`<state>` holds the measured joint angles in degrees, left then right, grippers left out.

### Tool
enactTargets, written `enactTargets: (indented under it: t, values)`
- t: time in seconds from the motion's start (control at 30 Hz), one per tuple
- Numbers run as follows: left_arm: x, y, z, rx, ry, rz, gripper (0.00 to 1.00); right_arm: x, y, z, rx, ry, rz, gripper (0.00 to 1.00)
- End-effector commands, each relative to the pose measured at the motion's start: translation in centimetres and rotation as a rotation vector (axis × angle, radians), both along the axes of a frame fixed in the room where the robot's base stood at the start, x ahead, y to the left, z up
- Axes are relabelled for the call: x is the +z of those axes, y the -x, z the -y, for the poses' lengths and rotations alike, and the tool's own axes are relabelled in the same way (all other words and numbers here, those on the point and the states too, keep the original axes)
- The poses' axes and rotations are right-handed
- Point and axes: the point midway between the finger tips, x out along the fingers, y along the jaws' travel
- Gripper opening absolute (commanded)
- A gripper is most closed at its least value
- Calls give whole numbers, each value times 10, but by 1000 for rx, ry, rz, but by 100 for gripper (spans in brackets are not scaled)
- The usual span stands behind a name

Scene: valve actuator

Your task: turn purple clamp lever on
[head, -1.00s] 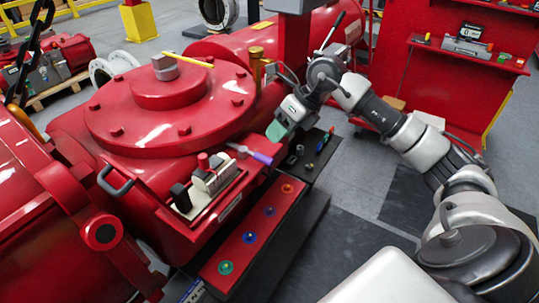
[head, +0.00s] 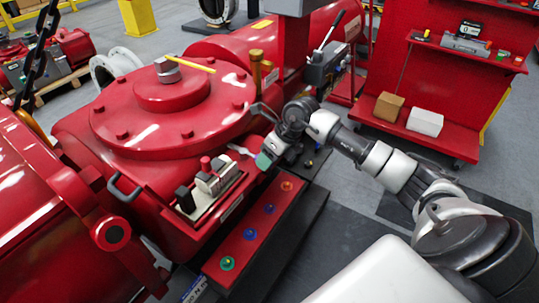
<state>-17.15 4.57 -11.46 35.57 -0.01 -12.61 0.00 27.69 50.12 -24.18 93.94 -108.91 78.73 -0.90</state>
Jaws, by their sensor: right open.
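The purple clamp lever (head: 239,149) is on the edge of the red valve actuator (head: 160,120), to the right of the small grey and black unit. Only its pale inner end shows now; its purple handle is hidden behind my right gripper. My right gripper (head: 264,160), with teal finger pads, is open and sits over the handle end of the lever. I cannot tell whether its fingers touch the handle or stand around it. My left gripper is not in view.
A red and black step with several coloured knobs (head: 250,235) runs along the actuator's front. A small grey valve unit (head: 215,178) stands left of the lever. A red shelf cart (head: 440,70) with a brown box (head: 389,106) and a white box (head: 425,121) stands at the right.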

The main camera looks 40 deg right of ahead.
Motion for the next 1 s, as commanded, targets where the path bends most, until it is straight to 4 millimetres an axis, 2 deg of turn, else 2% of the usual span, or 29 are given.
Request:
enactTargets:
  t: [0.2,0.5,0.53,0.83,1.0]
  values:
    - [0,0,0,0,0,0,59,-1,0,0,0,0,0,48]
    - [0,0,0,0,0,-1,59,0,0,0,0,0,0,2]
    - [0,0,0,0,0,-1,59,0,0,0,0,0,0,0]
    - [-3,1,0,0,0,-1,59,-1,0,1,9,0,0,0]
    - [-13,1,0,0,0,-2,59,-2,-2,4,55,1,1,0]
